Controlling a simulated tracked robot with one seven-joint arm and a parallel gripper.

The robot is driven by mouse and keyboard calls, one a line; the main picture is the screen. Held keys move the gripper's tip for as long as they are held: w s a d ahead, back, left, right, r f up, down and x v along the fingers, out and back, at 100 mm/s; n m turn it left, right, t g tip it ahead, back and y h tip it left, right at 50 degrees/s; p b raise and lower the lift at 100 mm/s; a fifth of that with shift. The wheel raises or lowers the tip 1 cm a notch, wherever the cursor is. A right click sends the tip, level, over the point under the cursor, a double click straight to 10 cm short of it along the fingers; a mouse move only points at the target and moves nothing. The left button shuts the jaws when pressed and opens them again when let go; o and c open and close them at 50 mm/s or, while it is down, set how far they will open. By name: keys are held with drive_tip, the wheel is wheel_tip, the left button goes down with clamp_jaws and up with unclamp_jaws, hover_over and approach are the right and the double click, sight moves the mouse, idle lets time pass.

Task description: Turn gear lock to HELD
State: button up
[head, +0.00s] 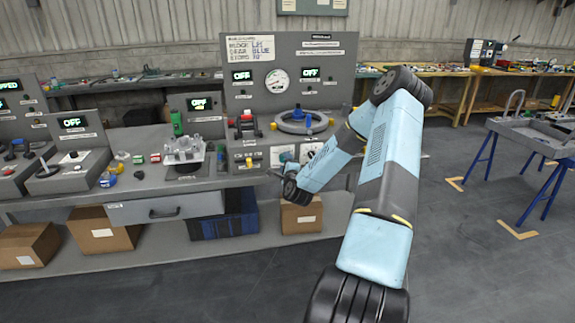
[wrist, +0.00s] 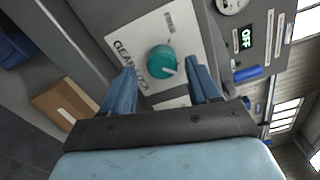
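The gear lock is a round teal knob (wrist: 161,62) with a pale pointer mark, on a white plate (wrist: 139,38) whose printed lettering appears to read GEAR LOCK. The knob also shows in the head view (head: 286,156), low on the tall grey panel, partly behind my arm. My gripper (wrist: 163,70) is open, with one blue finger on each side of the knob in the wrist view. I see gaps between knob and fingers. I cannot tell how far the fingertips stand from the plate. The position words around the knob are too small or hidden to read.
The grey control panel (head: 345,62) carries a dial gauge (head: 277,81), OFF displays and a grey ring-shaped wheel (head: 303,122) above the knob. A blue handle (wrist: 248,73) juts out right of the knob in the wrist view. A cardboard box (head: 301,217) stands below.

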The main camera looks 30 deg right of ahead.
drive_tip(key=v, duration=1.3)
drive_tip(key=shift+s, duration=0.35)
drive_tip(key=shift+w+a, duration=0.1)
drive_tip(key=shift+a, duration=0.05)
